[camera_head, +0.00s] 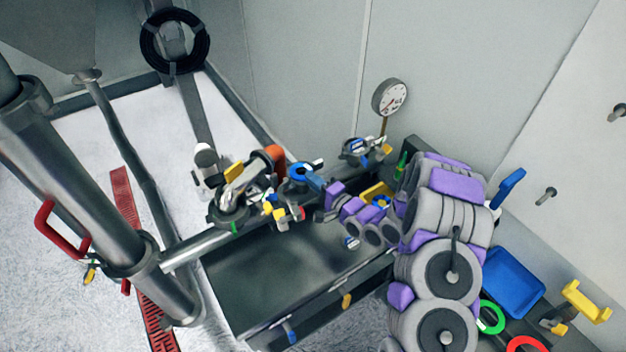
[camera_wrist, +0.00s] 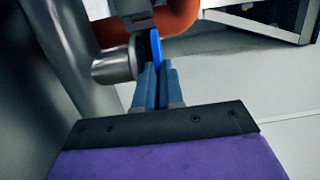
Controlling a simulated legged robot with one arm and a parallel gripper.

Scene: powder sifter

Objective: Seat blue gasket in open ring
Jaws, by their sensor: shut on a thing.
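The blue gasket (camera_head: 297,171) is a ring held up at the end of my arm in the head view. My gripper (camera_head: 310,178) is shut on its right side. In the wrist view the gasket (camera_wrist: 156,46) shows edge-on, pinched upright between the blue fingers of my gripper (camera_wrist: 158,78). A grey metal pipe end (camera_wrist: 115,66) is just left of the gasket, with an orange pipe (camera_wrist: 178,18) behind it. In the head view metal fittings (camera_head: 234,208) are left of the gasket. I cannot tell which part is the open ring, nor whether the gasket touches the pipe end.
A dark bench (camera_head: 270,280) lies below the fittings. A thick steel column (camera_head: 85,190) with a red handle (camera_head: 58,228) stands at left. A dial gauge (camera_head: 390,97) rises behind. At right are a blue tray (camera_head: 513,282), a green ring (camera_head: 491,317) and a red ring (camera_head: 527,343).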

